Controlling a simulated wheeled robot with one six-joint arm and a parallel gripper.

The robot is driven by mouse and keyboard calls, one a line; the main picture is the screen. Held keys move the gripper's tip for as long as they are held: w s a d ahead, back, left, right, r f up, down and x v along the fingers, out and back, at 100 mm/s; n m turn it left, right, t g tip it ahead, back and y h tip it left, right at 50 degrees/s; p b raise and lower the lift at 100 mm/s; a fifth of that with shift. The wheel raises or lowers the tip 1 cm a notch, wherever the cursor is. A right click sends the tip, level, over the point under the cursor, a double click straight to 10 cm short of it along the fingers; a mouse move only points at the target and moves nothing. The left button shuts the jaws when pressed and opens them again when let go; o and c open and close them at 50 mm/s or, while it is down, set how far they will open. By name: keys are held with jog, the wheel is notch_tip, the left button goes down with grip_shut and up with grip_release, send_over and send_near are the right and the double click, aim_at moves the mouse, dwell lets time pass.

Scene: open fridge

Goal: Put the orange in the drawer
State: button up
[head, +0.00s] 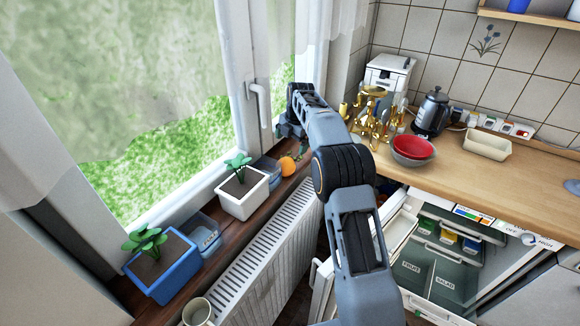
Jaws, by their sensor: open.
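The orange (287,167) sits at the far end of the dark wooden windowsill, beside a small blue container (266,168). My gripper (291,136) is above and slightly behind the orange near the window, open and apart from it; its fingertips are small and hard to make out. The fridge below the counter is open. Inside it, low down, are drawers with labels that seem to read fruit (412,268) and salad (446,284). My arm covers part of the fridge's left side and door.
A white planter (243,203) and a blue planter (165,272) stand on the sill, with a mug (197,312) nearer. A radiator (270,262) is below the sill. Golden items (371,112), a red bowl (414,147) and a kettle (432,112) stand on the counter.

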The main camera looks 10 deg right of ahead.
aim_at(288, 159)
jog(key=f, duration=0.4)
jog(key=w+f, duration=0.1)
jog(key=f, duration=0.1)
jog(key=shift+a+f+p, duration=0.3)
jog(key=shift+f+p, duration=0.1)
jog(key=shift+w+a+f+p, duration=0.15)
jog(key=shift+f+p, duration=0.2)
jog(key=shift+f, duration=0.55)
jog(key=shift+w+a+f+p, duration=0.1)
jog(key=shift+f+p, duration=0.25)
jog(key=shift+f, duration=0.5)
jog(key=shift+w+a+f+p, duration=0.15)
jog(key=shift+f+p, duration=0.2)
jog(key=shift+f, duration=0.55)
jog(key=shift+d, duration=0.1)
jog(key=shift+c, duration=0.3)
jog(key=shift+r, duration=0.1)
jog(key=c, duration=1)
